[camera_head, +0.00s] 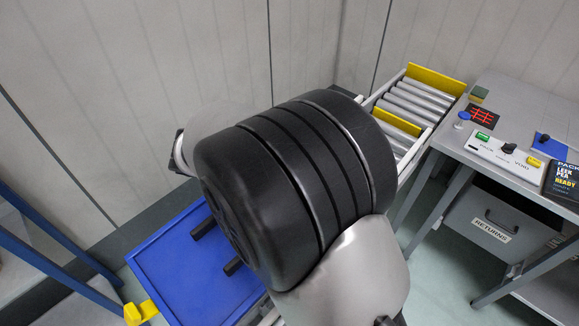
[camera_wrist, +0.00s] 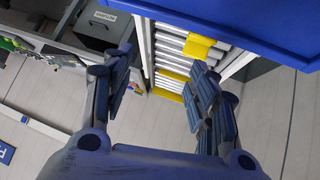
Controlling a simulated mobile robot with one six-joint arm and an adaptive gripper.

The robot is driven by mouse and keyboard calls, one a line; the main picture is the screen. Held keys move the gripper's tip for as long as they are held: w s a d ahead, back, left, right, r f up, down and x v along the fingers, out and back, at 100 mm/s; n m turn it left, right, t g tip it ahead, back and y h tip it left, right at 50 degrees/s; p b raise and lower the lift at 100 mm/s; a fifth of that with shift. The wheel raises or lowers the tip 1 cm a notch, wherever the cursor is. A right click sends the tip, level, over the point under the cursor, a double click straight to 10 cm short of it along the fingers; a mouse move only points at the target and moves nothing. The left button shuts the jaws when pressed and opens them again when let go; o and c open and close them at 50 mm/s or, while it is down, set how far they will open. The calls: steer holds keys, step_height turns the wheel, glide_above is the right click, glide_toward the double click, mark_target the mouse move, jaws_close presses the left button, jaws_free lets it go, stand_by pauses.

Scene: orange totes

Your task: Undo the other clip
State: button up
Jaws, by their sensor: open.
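No clip can be made out for certain in either view. A yellow piece (camera_head: 140,312) sits by the near left corner of the blue surface in the head view, but I cannot tell whether it is a clip. No orange tote shows. My gripper (camera_wrist: 163,80) is open and empty in the wrist view, its dark padded fingers spread wide apart. Nothing is between the fingertips; the roller conveyor (camera_wrist: 168,52) shows beyond them. In the head view my arm's large black joint covers the middle, and my gripper is hidden there.
A blue surface (camera_head: 165,277) with dark bars lies below my arm. The roller conveyor with yellow plates (camera_head: 436,80) stands behind it. At right is a grey bench (camera_head: 520,103) with a switch panel (camera_head: 503,152) and a returns drawer (camera_head: 497,228). A blue frame (camera_head: 45,232) stands left.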

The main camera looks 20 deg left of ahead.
steer(key=w+r+g+y+p, duration=0.6)
steer(key=w+r+g+p, duration=0.15)
steer(key=w+r, duration=0.2)
steer(key=shift+n+t, duration=0.25)
steer(key=shift+n, duration=0.15)
steer(key=f+b, duration=0.1)
steer(key=f, duration=0.4)
steer(key=f+b, duration=0.1)
steer(key=f, duration=0.4)
steer(key=s+f+b, duration=0.1)
steer(key=f, duration=0.5)
steer(key=shift+d+f+b, duration=0.1)
steer(key=shift+d+b, duration=0.05)
steer(key=shift+b, duration=0.2)
steer(key=shift+c, duration=0.2)
steer(key=c, duration=1)
